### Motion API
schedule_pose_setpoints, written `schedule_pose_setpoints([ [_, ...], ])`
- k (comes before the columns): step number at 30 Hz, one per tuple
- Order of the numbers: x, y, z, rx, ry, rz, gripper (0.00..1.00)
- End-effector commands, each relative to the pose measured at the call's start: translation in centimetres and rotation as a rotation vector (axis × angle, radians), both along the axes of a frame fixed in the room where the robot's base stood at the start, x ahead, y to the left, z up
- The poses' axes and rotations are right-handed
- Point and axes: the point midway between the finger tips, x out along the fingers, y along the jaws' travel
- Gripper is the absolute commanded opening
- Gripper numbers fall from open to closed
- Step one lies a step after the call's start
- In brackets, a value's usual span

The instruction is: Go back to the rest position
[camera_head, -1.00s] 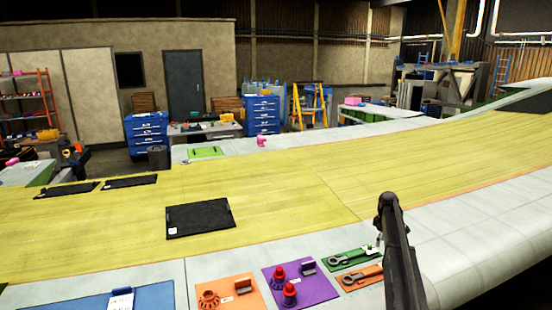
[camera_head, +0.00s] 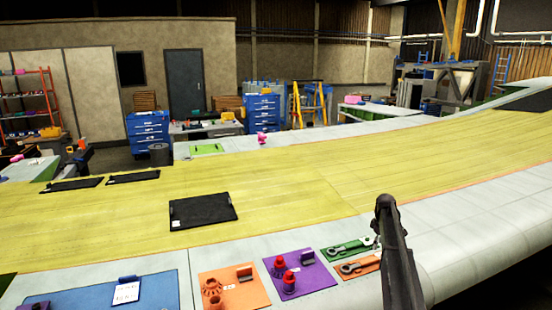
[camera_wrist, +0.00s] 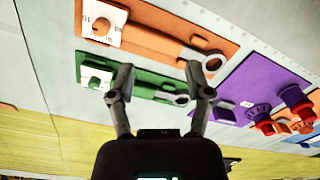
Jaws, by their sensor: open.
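My gripper (camera_wrist: 160,76) is open in the wrist view, its two fingers apart with nothing held between them. Behind the fingertips lies a green mat (camera_wrist: 88,58) with a wrench (camera_wrist: 150,92). An orange mat (camera_wrist: 148,25) beside it carries another wrench (camera_wrist: 165,42) and a white label. The height of the fingers above the mats cannot be told. In the head view my dark arm stands at the lower right, next to the green mat (camera_head: 332,252) and orange mat (camera_head: 372,264); the fingers are not clear there.
A purple mat (camera_head: 315,281) with red parts, another orange mat (camera_head: 250,293) and a blue mat (camera_head: 75,300) line the wing's near edge. A black panel (camera_head: 203,212) lies on the yellow wing skin (camera_head: 290,190). The skin right of it is clear.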

Motion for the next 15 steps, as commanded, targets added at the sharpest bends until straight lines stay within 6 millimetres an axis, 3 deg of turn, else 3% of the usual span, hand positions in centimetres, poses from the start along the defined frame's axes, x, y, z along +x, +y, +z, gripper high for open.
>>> schedule_pose_setpoints([
  [11,-5.5,4.8,-2.5,-0.004,0.000,-0.108,0.65],
  [15,-9.0,7.6,-4.1,-0.006,0.000,-0.174,0.65],
])
